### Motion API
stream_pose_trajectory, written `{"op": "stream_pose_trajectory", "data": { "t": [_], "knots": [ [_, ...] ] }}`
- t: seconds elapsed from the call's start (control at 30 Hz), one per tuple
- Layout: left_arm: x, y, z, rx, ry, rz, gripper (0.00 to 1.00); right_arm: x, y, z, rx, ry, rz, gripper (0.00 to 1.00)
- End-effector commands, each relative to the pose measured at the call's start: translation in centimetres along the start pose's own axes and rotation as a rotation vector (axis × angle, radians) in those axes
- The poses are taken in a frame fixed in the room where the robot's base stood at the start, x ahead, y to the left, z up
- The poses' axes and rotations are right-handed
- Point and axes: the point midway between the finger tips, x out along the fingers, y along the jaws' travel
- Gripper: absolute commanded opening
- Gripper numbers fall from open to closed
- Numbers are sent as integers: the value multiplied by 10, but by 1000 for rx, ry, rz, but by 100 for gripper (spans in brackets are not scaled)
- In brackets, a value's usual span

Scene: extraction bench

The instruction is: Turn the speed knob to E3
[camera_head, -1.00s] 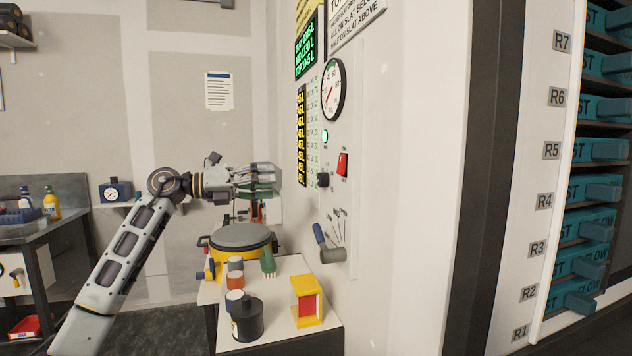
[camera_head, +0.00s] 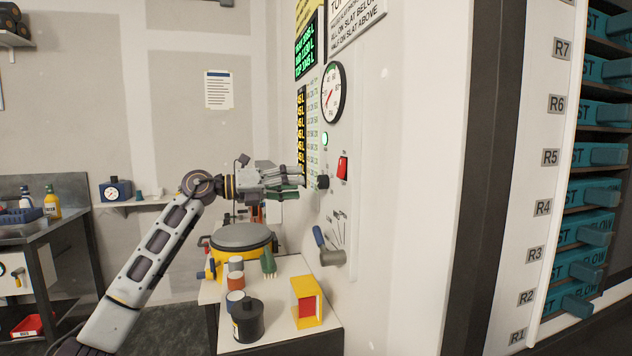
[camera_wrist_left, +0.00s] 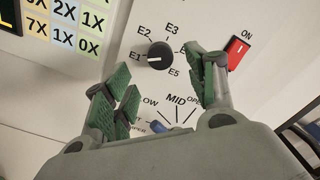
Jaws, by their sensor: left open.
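The speed knob (camera_wrist_left: 160,55) is a round black dial on the white panel, ringed by labels E1, E2, E3 and E5. Its white mark points left, toward E1. E3 is printed above it and slightly right. In the head view the knob (camera_head: 323,182) sticks out from the panel side. My left gripper (camera_head: 301,184) is open, pointing at the panel just short of the knob. In the left wrist view its green-padded fingers (camera_wrist_left: 158,83) stand to the left and right of the knob, apart from it. My right gripper is not in view.
A red ON switch (camera_wrist_left: 238,52) sits right of the knob. A blue-handled lever (camera_head: 319,237) with a MID scale is below it. A round gauge (camera_head: 333,92) is above. A bench with a yellow pot (camera_head: 240,252) and jars stands below my arm.

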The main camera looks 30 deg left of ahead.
Motion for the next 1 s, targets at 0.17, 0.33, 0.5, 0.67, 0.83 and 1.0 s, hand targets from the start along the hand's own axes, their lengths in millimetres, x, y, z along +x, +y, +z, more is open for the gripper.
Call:
{"op": "stream_pose_trajectory", "data": {
  "t": [0.17,0.33,0.5,0.67,0.83,1.0],
  "knots": [
    [16,-1,1,1,1,-1,56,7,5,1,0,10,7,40],
    [30,-1,1,0,-1,-1,56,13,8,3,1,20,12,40],
    [45,-1,1,0,0,-1,56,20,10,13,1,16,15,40],
    [57,-1,1,0,0,0,56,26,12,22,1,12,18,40],
    [65,0,0,-1,1,0,56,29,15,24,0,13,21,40],
    [67,0,0,0,0,1,56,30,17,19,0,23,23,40]
  ]
}}
